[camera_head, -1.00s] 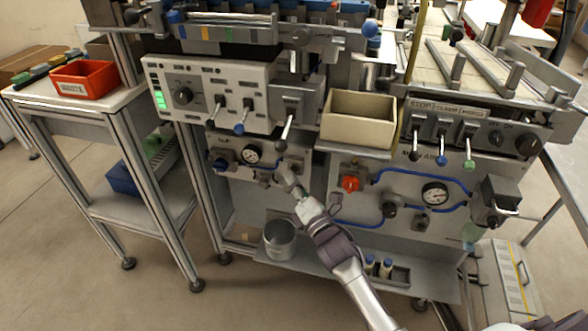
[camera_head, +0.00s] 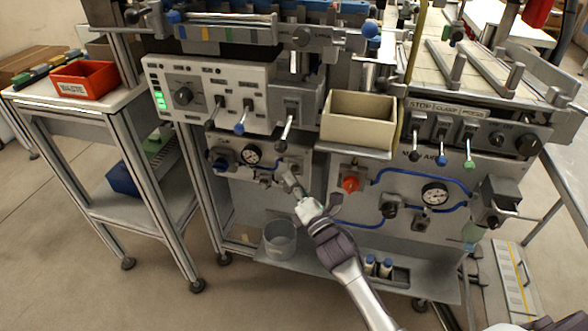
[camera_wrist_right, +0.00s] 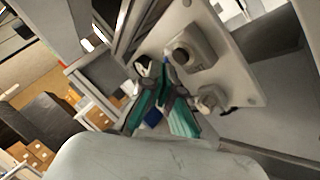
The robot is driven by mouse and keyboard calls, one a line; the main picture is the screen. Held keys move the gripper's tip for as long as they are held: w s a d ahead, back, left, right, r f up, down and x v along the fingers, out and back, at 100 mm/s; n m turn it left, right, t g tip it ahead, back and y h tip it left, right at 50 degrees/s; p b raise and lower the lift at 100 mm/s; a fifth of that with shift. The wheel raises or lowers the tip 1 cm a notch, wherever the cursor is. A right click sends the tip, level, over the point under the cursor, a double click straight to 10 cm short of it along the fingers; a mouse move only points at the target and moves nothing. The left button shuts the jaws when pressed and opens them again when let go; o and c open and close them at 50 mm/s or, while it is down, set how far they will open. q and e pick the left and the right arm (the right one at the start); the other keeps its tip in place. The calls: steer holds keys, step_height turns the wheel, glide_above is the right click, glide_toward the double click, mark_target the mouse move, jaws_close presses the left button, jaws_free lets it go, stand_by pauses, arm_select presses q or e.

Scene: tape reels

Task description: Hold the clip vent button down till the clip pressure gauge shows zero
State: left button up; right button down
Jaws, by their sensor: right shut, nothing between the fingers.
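In the head view, a small white-faced gauge (camera_head: 252,155) with a dark rim sits on the lower left panel (camera_head: 232,184), right of a blue knob (camera_head: 220,165); it appears to be the clip pressure gauge. Its needle is too small to read. My right gripper (camera_head: 288,181) is shut and empty, in front of this panel, below and right of the gauge. The wrist view shows its teal-padded fingers (camera_wrist_right: 156,82) together, beside a grey fitting (camera_wrist_right: 210,97). I cannot tell whether they touch it. My left gripper is not in view.
A second gauge (camera_head: 435,194), a red knob (camera_head: 350,184) and blue hoses are on the panel to the right. A grey cup (camera_head: 280,240) stands on the shelf below.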

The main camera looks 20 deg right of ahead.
steer(key=shift+w, duration=0.1)
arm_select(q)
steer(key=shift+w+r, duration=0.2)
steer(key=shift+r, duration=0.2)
arm_select(e)
steer(key=shift+w+d, duration=0.25)
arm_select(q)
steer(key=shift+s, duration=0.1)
arm_select(e)
steer(key=shift+w, duration=0.15)
